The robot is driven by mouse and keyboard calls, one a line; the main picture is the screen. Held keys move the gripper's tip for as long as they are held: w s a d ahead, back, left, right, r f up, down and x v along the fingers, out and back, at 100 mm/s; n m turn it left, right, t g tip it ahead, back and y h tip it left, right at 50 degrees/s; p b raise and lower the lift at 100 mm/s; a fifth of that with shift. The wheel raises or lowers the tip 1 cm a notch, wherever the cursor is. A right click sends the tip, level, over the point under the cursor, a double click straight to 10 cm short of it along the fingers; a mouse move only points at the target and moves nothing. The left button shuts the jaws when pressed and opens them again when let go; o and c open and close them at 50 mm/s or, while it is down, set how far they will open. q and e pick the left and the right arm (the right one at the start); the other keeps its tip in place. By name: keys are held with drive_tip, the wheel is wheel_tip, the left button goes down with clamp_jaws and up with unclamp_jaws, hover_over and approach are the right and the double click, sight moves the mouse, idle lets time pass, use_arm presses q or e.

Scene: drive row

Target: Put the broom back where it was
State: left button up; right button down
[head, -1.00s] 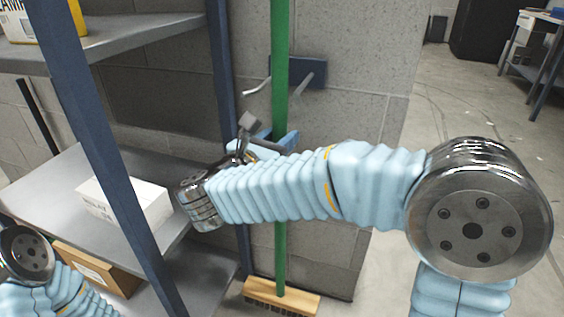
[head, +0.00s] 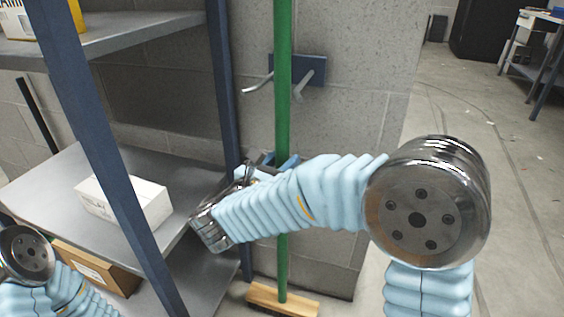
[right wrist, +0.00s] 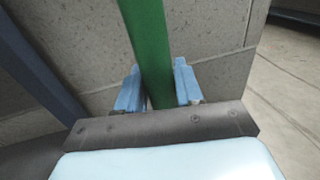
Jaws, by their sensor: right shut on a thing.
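The broom has a green handle (head: 283,110) and a wooden head (head: 268,296) with dark bristles low by the wall. It stands about upright in front of a blue wall bracket (head: 313,68) with two metal prongs. In the head view the handle passes between the prong ends; I cannot tell how deep it sits. My right gripper (head: 281,162) is shut on the handle below the bracket, partly hidden by my arm. In the right wrist view its blue fingers (right wrist: 158,88) lie on both sides of the handle. My left gripper is out of view.
A shelf unit with blue posts (head: 105,160) stands at left, close to my right wrist. It holds a white box (head: 125,203) and a cardboard box (head: 95,268). A block wall (head: 350,130) is behind the broom. Open floor (head: 470,150) lies to the right.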

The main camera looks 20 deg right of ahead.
drive_tip(key=c, duration=0.7)
unclamp_jaws()
drive_tip(key=shift+f, duration=0.1)
drive_tip(key=shift+r, duration=0.2)
drive_tip(key=b+v, duration=0.1)
drive_tip(key=v, duration=1.1)
